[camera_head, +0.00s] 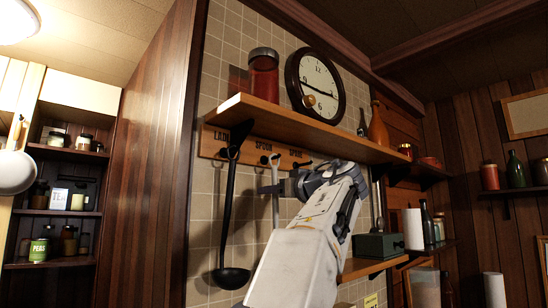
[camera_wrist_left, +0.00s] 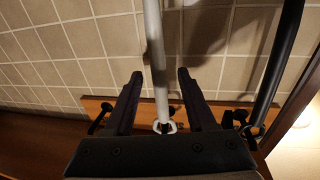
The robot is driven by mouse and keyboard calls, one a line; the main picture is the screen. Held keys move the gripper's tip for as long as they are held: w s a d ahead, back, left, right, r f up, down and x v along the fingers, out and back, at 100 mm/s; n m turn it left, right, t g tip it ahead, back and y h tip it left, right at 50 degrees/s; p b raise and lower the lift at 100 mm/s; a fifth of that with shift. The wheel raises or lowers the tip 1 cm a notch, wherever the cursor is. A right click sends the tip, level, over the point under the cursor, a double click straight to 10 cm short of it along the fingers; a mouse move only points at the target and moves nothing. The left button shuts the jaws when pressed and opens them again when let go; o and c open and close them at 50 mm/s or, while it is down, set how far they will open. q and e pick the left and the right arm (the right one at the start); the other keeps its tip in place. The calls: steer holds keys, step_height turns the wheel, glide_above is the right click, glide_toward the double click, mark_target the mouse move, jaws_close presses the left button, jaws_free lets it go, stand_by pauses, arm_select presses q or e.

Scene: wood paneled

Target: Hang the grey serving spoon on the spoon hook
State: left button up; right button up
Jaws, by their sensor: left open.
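The grey serving spoon (camera_head: 276,208) hangs down below the middle hook, labelled SPOON, on the wooden hook rail (camera_head: 212,152). In the left wrist view its light handle (camera_wrist_left: 155,45) runs between the fingers and ends in a ring (camera_wrist_left: 166,127) at the rail. The ring appears to be on the hook, but the hook is mostly hidden. My left gripper (camera_head: 272,189) is open, with one finger on each side of the handle and a gap to both; it also shows in the left wrist view (camera_wrist_left: 159,74). The spoon's bowl is hidden behind my arm. My right gripper is out of view.
A black ladle (camera_head: 228,205) hangs on the left hook, close beside the spoon. A shelf (camera_head: 310,125) with a red jar (camera_head: 263,75) and a clock (camera_head: 316,85) overhangs the rail. Right of my arm stands a dark green box (camera_head: 379,246) on a lower shelf.

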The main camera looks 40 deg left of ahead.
arm_select(q)
steer(key=b+v, duration=0.3)
steer(key=v, duration=0.6)
steer(key=w+d+f+m+t+h, duration=0.25)
steer(key=w+d+f+m, duration=0.2)
steer(key=f, duration=0.25)
steer(key=w+d+f+m+t+h, duration=0.2)
steer(key=w+d+f+m+h, duration=0.15)
steer(key=d+f+m, duration=0.2)
steer(key=s+d+f+m+h+p, duration=0.15)
steer(key=d+f+m+h, duration=0.4)
steer(key=d+f, duration=0.85)
steer(key=s+d+f+m+g+h, duration=0.25)
steer(key=s+f, duration=0.25)
steer(key=f, duration=0.3)
steer(key=s+d+f+m+g+h, duration=0.1)
steer(key=s+d+f+m+h, duration=0.1)
steer(key=s+d+f, duration=0.45)
steer(key=s+d+f+m+g+h, duration=0.1)
steer(key=s+f+g, duration=0.1)
steer(key=s+f, duration=0.5)
steer(key=s+d+f+m+g+h+p, duration=0.1)
steer(key=s+f+g, duration=0.2)
steer(key=s+f, duration=0.4)
steer(key=s, duration=0.3)
steer(key=shift+m+h, duration=0.3)
steer(key=shift+h, duration=0.1)
